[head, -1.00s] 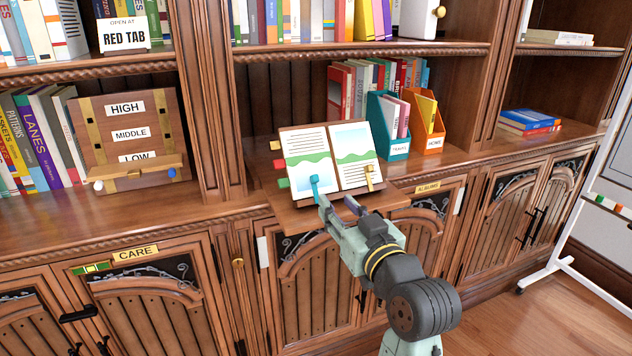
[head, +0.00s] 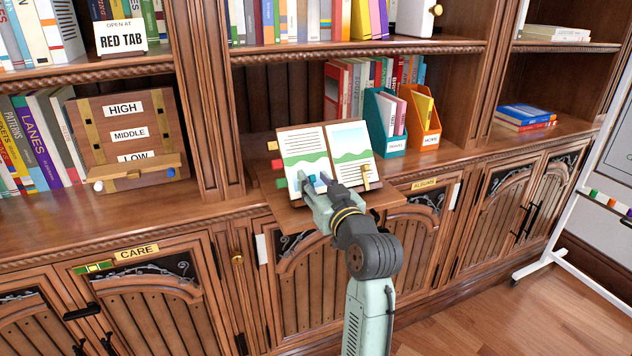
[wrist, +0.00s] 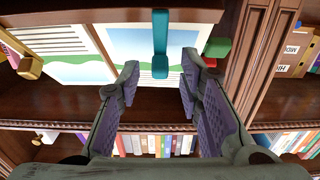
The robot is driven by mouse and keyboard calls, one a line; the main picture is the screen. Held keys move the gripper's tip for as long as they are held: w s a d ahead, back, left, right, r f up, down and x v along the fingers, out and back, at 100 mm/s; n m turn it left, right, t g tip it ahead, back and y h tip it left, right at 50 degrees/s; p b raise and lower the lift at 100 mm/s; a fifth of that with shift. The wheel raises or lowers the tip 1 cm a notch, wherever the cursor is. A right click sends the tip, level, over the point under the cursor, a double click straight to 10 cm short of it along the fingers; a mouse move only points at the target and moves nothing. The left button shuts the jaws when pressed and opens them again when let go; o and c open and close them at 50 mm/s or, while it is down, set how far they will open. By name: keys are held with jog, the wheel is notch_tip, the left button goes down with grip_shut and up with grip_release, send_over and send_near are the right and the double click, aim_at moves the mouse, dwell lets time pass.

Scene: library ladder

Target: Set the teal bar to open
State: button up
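The teal bar (wrist: 160,45) shows plainly in the wrist view, upright against a page of the open book. In the head view the teal bar (head: 311,181) is a small patch at the foot of the left page, partly hidden by my gripper. The open book (head: 349,138) rests on a wooden stand (head: 300,217). My gripper (head: 317,184) is at the book's lower left. In the wrist view my gripper (wrist: 159,80) is open and empty, with its fingertips apart on either side of the bar's line. I cannot tell whether they touch it.
A brass clip (head: 366,176) sits on the right page. Yellow, red (head: 277,164) and green tabs stick out at the book's left edge. Teal (head: 388,125) and orange (head: 423,117) file boxes stand to the right. A sign (head: 121,37) reads "OPEN AT RED TAB".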

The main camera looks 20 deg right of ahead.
jog(key=shift+c, duration=0.3)
grip_shut()
